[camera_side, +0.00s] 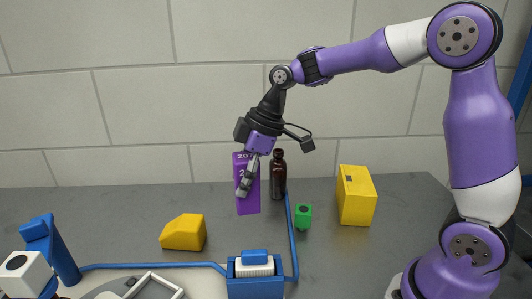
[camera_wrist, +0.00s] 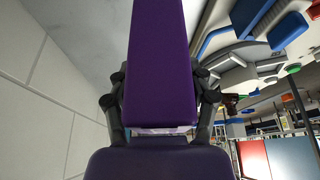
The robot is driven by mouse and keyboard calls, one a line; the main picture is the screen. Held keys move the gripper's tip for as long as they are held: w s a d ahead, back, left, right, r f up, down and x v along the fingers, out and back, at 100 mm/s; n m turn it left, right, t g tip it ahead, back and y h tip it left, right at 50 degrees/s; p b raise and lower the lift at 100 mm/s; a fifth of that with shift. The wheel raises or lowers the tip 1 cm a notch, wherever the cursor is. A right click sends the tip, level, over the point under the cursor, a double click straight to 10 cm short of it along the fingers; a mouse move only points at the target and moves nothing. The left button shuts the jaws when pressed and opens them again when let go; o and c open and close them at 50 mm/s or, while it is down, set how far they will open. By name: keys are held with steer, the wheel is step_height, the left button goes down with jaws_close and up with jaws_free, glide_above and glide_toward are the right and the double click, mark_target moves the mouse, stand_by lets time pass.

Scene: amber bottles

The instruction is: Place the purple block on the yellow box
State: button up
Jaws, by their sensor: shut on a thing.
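The purple block (camera_side: 241,200) is a tall, flat slab with pale markings near its top. My gripper (camera_side: 246,178) is shut on it and holds it nearly upright, left of the amber bottle. In the wrist view the purple block (camera_wrist: 161,65) fills the middle, with a finger of my gripper (camera_wrist: 161,112) on each side. The yellow box (camera_side: 356,196) stands upright on the grey table at the right, apart from the block. I cannot tell from the side view whether the block's lower end touches the table.
A dark amber bottle (camera_side: 279,178) stands just right of the block. A small green piece (camera_side: 303,216) is between bottle and yellow box. A yellow wedge-like block (camera_side: 184,232) lies at left. A blue holder (camera_side: 255,281) and blue tubing are at the front. The grey table (camera_side: 110,215) is bare at back left.

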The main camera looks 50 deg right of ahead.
steer(key=s+d+r+m+h, duration=0.3)
steer(key=s+d+r+m, duration=0.3)
steer(key=m, duration=0.4)
steer(key=s+d+r+m+h, duration=0.4)
steer(key=s+d+r+m, duration=0.1)
steer(key=d+m, duration=0.35)
glide_above(356, 177)
steer(key=shift+m, duration=0.45)
steer(key=shift+f, duration=5.2)
steer(key=shift+f, duration=0.1)
steer(key=o, duration=1.3)
steer(key=shift+f, duration=0.1)
